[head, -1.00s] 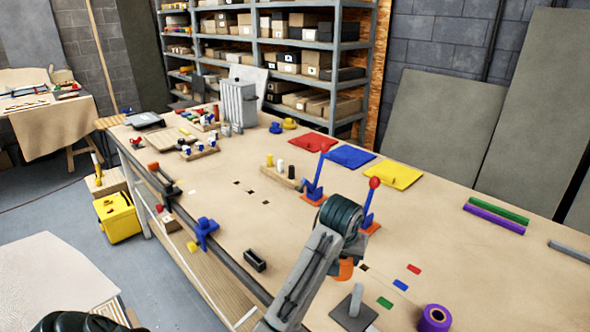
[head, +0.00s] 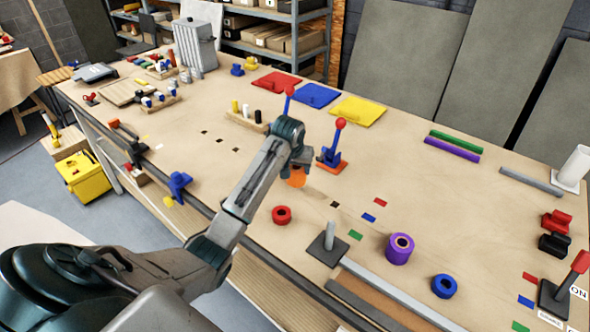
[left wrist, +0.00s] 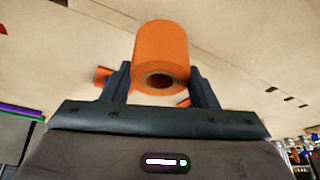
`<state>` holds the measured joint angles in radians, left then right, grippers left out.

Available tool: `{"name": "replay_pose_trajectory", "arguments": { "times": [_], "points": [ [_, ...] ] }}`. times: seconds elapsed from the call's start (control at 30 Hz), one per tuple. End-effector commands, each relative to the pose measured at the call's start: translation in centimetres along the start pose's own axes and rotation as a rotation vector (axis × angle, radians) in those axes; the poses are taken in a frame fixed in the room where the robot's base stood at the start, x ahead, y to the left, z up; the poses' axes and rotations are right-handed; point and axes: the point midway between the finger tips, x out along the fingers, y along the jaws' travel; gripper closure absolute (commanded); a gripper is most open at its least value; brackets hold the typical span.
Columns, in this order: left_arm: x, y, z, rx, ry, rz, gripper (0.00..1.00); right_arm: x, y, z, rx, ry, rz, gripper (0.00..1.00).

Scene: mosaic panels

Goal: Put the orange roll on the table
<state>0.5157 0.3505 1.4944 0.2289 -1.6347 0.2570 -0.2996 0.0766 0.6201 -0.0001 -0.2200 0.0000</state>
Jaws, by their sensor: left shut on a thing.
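The orange roll (left wrist: 161,48) sits between the two fingers of my left gripper (left wrist: 160,82) in the left wrist view, its hollow end facing the camera. In the head view the orange roll (head: 296,178) shows just below my left gripper (head: 297,168), which is shut on it. The gap between the roll and the tabletop is hard to judge. The table (head: 330,225) is a long, light wooden workbench. My right gripper is not in view.
A red roll (head: 282,215), a purple roll (head: 400,248) and a blue roll (head: 444,286) stand nearby. Bare tabletop lies left of the gripper.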

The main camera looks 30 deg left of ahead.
Motion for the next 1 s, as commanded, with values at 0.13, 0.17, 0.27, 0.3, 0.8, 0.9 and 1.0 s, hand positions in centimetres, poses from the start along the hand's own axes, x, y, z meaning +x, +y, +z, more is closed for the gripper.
{"name": "replay_pose_trajectory", "arguments": {
  "times": [0.13,0.17,0.27,0.3,0.8,0.9,1.0],
  "points": [
    [0.9,-0.4,-0.2,0.0,-0.005,0.0,0.72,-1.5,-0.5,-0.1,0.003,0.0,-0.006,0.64],
    [1.3,-0.4,0.0,0.0,-0.006,0.0,0.72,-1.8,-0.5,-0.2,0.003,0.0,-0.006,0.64],
    [2.6,-0.4,0.5,0.0,-0.003,0.0,0.72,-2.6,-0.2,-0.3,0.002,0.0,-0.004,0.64],
    [3.0,-0.3,0.7,0.0,-0.003,0.001,0.72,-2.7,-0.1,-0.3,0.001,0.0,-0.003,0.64],
    [3.8,-0.4,1.0,0.0,0.0,0.0,0.33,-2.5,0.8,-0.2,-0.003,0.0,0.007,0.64],
    [3.9,-0.4,1.0,0.0,-0.001,0.0,0.25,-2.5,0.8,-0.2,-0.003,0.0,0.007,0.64],
    [3.8,-0.4,1.0,0.0,-0.001,0.0,0.25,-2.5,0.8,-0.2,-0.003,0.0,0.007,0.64]
  ]
}}
